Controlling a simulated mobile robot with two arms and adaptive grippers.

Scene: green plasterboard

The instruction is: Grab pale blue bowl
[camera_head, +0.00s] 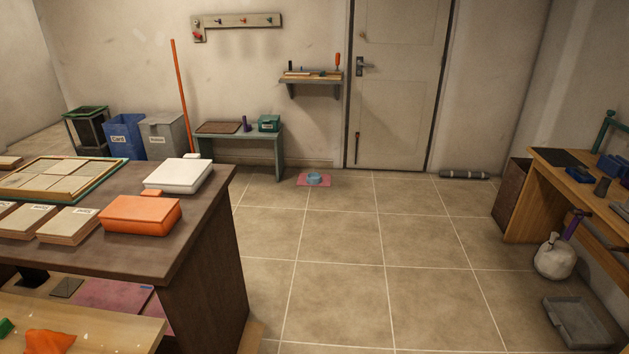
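Neither of my grippers shows in this view.
A dark-topped table (150,244) with orange and white boxes fills the left foreground. A small green bench (279,146) stands by the back wall near the mat. A workbench (545,190), a white sack (554,262) and a grey tray (577,325) are on the right. The middle floor is clear.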

